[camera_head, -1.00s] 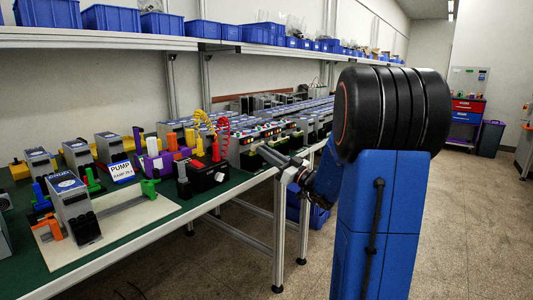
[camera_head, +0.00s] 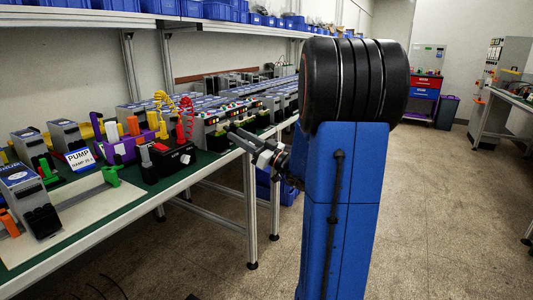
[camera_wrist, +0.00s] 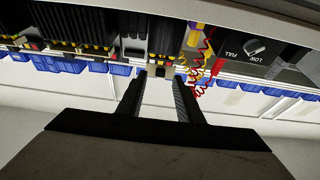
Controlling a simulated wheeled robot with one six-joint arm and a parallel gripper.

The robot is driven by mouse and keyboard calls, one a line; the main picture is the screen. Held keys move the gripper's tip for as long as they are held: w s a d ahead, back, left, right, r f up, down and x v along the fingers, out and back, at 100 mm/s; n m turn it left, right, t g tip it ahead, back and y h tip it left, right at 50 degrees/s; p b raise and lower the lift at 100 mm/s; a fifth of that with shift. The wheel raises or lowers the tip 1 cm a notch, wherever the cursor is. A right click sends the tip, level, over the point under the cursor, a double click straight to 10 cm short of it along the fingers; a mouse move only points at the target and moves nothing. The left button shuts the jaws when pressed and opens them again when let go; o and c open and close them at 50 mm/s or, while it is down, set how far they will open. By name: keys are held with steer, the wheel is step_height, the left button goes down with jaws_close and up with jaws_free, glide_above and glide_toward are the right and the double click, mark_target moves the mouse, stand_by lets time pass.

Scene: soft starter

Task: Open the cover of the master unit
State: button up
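No label marks which device is the master unit, so I cannot tell it for sure. A grey unit with a blue label (camera_head: 28,200) and black terminals stands on a cream board at the left of the bench. A black control box with a knob (camera_head: 167,160) stands further right; it also shows upside down in the wrist view (camera_wrist: 258,50). My gripper (camera_head: 262,146) is beside the bench's front edge, to the right of the black box. In the wrist view my gripper (camera_wrist: 160,78) has its two fingers apart, with nothing held between them.
The green bench (camera_head: 130,204) carries several similar grey units, a PUMP sign (camera_head: 80,159) and red and yellow coiled cables (camera_head: 184,118). A shelf with blue bins (camera_head: 140,8) runs above. The floor (camera_head: 440,215) to the right is open.

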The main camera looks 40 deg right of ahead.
steer(key=v, duration=1.4)
steer(key=shift+f, duration=0.15)
steer(key=s+a+f+g+y, duration=0.25)
steer(key=a+g, duration=0.45)
steer(key=a, duration=0.7)
steer(key=s+a+f+g+y, duration=0.2)
steer(key=s+a+f+g, duration=0.3)
steer(key=a, duration=0.8)
steer(key=s+a+f+g+h, duration=0.5)
steer(key=s+g, duration=0.1)
steer(key=s, duration=0.3)
steer(key=s+d+m+t+h, duration=0.2)
steer(key=s+d+m+h, duration=0.1)
steer(key=d+h, duration=0.3)
steer(key=shift+s+r+m+h, duration=0.4)
steer(key=shift+m+h, duration=0.05)
steer(key=shift+m, duration=0.05)
